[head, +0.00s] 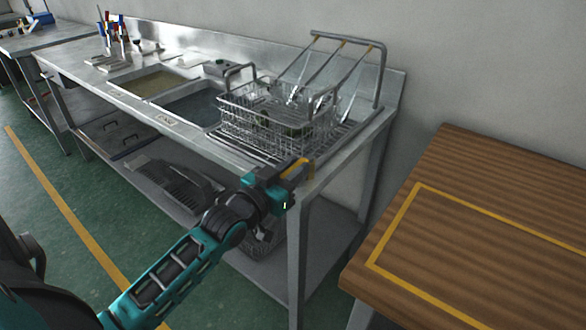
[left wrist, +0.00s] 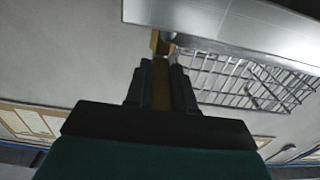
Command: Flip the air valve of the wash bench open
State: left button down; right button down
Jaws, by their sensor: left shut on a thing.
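The wash bench (head: 215,148) is a long steel bench with two sinks, running along the wall. A yellow lever (head: 307,162), seemingly the air valve's handle, shows at its front right corner. My left gripper (head: 284,175) is at this corner, shut on the lever. In the left wrist view the lever (left wrist: 160,82) runs between the closed fingers (left wrist: 161,72) toward the bench edge (left wrist: 215,22). The valve body is mostly hidden, and I cannot tell the valve's open or closed position. My right gripper is not in view.
A wire basket (head: 262,130) with contents stands on the bench's right end, below a tubular rack (head: 350,42). A wooden table (head: 480,225) with a yellow outline is at the right, with a gap before the bench. Green floor (head: 50,240) is clear at the left.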

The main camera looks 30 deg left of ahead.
pick_arm(q)
jog(key=shift+r, duration=0.1)
dwell(0.3)
jog(key=c, duration=1)
grip_release()
jog(key=shift+o, duration=0.2)
jog(key=s+a, duration=0.1)
jog(key=s, duration=1.1)
jog(key=shift+s+a+p, duration=0.15)
jog(key=shift+s+p, duration=0.25)
jog(key=shift+p, duration=0.05)
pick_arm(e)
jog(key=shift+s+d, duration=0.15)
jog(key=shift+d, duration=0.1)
